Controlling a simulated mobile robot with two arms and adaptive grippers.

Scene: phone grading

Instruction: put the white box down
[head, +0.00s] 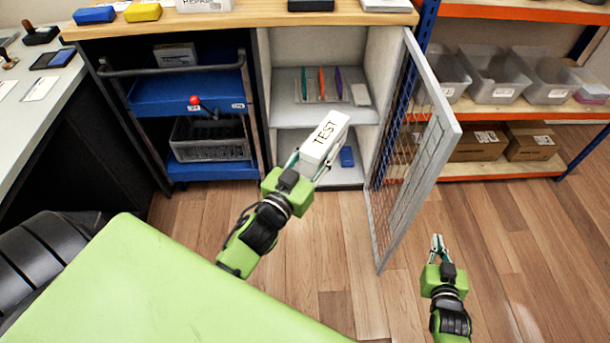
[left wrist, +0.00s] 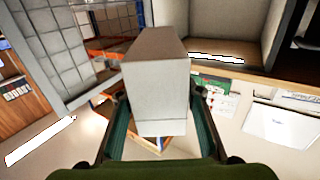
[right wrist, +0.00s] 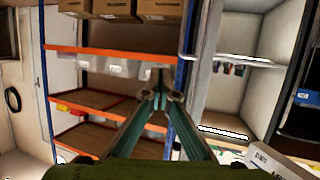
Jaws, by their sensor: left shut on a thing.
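The white box (head: 324,142), marked TEST, is in my left gripper (head: 308,160) in the head view. It is held tilted in the air before the open cabinet. In the left wrist view the box (left wrist: 158,85) sits between the two fingers (left wrist: 158,115), which grip its sides. My right gripper (head: 437,243) is low at the right, over the floor and apart from the box. In the right wrist view its fingertips (right wrist: 161,92) come together with nothing visible between them.
The cabinet's middle shelf (head: 310,114) holds several coloured upright items and a small white item. A blue item (head: 347,156) lies on the lower shelf. The mesh door (head: 420,150) stands open at the right. A blue cart (head: 190,92) is left; a rack with grey bins (head: 492,75) is right.

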